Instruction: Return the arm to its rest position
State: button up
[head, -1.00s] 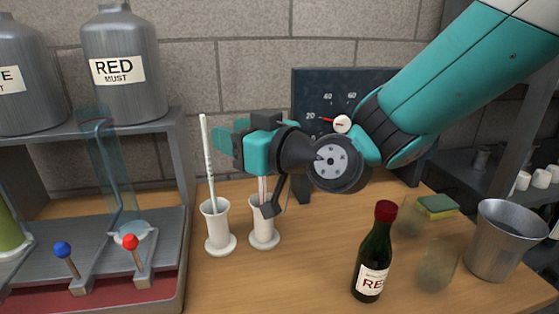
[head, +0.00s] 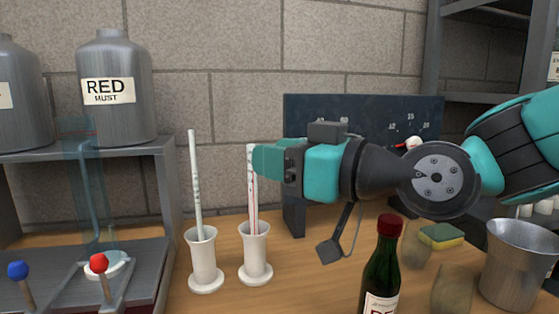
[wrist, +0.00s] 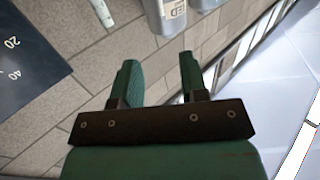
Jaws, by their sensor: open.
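My gripper (head: 264,161) is open, level with the upper part of the red-marked glass stick in the head view. In the wrist view my gripper (wrist: 157,65) shows two green fingers apart with nothing between them. My arm comes in from the right side of the head view. The red-marked stick (head: 251,205) stands upright in the right white holder (head: 255,260); its upper end is close to the fingertips in the picture. I cannot tell whether they touch.
A second stick (head: 196,185) leans in the left white holder (head: 205,265). A red-capped bottle (head: 382,275), a sponge (head: 441,237) and a metal bucket (head: 513,265) stand below my arm. A dark dial board (head: 300,125) is behind it. The RED must tank (head: 115,120) is left.

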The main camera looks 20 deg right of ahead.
jog(key=s+d+f+m+g+h, duration=0.15)
jog(key=s+f+g+h, duration=0.25)
jog(key=s+f+g, duration=0.4)
jog(key=s+d+f+n+g+h, duration=0.1)
jog(key=s+d+f+g+h, duration=0.15)
jog(key=s+f+g, duration=0.55)
notch_tip(320, 180, up, 18)
jog(key=w+t+p, duration=0.1)
jog(key=t+p, duration=0.1)
jog(key=p, duration=1.6)
jog(key=shift+w+a+f+h+p, duration=0.2)
jog(key=shift+h+p, duration=0.1)
jog(key=shift+h, duration=0.15)
jog(key=shift+m, duration=0.25)
